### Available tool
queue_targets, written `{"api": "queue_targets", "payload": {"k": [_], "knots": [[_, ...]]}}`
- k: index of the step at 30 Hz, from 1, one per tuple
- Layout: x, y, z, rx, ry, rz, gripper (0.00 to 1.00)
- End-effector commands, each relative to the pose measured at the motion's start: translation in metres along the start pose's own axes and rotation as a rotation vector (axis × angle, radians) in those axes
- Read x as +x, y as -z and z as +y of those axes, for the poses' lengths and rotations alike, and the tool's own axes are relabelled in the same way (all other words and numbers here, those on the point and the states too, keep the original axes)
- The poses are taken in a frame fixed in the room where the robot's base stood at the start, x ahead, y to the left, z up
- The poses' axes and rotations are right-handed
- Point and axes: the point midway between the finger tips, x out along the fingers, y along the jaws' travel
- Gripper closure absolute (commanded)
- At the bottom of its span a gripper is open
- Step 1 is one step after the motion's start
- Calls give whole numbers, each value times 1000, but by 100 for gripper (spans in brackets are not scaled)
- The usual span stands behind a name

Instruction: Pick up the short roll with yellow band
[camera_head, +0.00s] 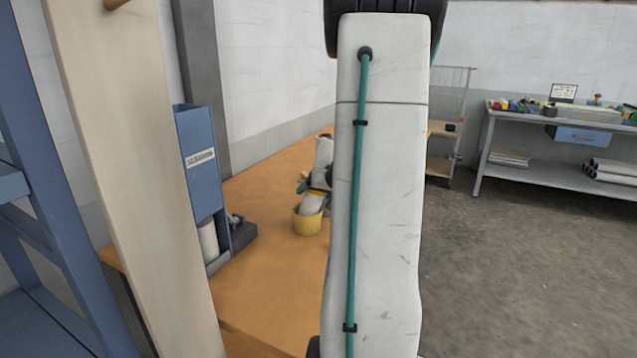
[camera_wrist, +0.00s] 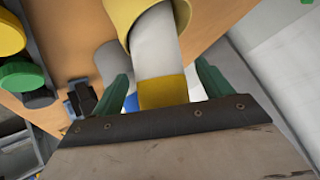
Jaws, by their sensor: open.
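The short roll (camera_wrist: 157,48) is white with a yellow band (camera_wrist: 163,92) at its near end. In the wrist view it leans out of a yellow round holder (camera_wrist: 128,12). My gripper (camera_wrist: 166,84) is open, with one green finger on each side of the banded end. I cannot tell whether either finger touches it. In the head view the roll (camera_head: 312,203) stands tilted in the yellow holder (camera_head: 307,224) on the orange-brown bench (camera_head: 265,270). My arm hides part of the bench there.
A blue box holder (camera_head: 201,165) with a white roll at its foot stands left of the yellow holder. A pale upright board (camera_head: 135,170) and blue frame are further left. A grey cylinder (camera_wrist: 110,62) lies close beside the roll. A loaded grey shelf (camera_head: 550,175) stands far right.

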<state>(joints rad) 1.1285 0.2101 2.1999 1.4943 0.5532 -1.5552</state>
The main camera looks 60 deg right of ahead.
Motion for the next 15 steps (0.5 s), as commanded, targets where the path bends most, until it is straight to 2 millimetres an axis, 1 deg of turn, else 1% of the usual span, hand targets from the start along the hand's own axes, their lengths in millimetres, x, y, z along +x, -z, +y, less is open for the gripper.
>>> {"api": "queue_targets", "payload": {"k": [1,2,3,5,6,7,8,15], "knots": [[0,0,0,0,0,0,30],[0,0,0,0,0,0,38],[0,0,0,0,0,0,50],[0,0,0,0,0,0,66],[0,0,0,0,0,0,77],[0,0,0,0,0,0,77],[0,0,0,0,0,0,81],[-1,1,-1,-1,1,1,81]]}}
